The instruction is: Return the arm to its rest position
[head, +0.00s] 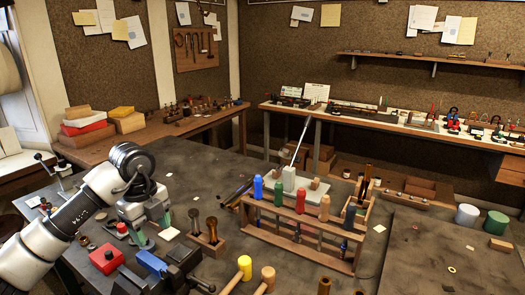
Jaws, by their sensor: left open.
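My left arm comes in from the left edge, and its gripper (154,231) points down above the dark workbench (215,272). Its two greenish fingers are apart with nothing visible between them. A red box-like item (106,258) and a blue vise-like tool (152,263) are on the bench just in front of the gripper. I cannot tell whether the fingertips touch the bench. My right gripper is not in view.
A wooden rack (301,236) with colored-handled tools stands right of the gripper. A small wooden block (207,244) holds two tools between them. Yellow (244,264) and orange (268,275) mallet heads are at the front.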

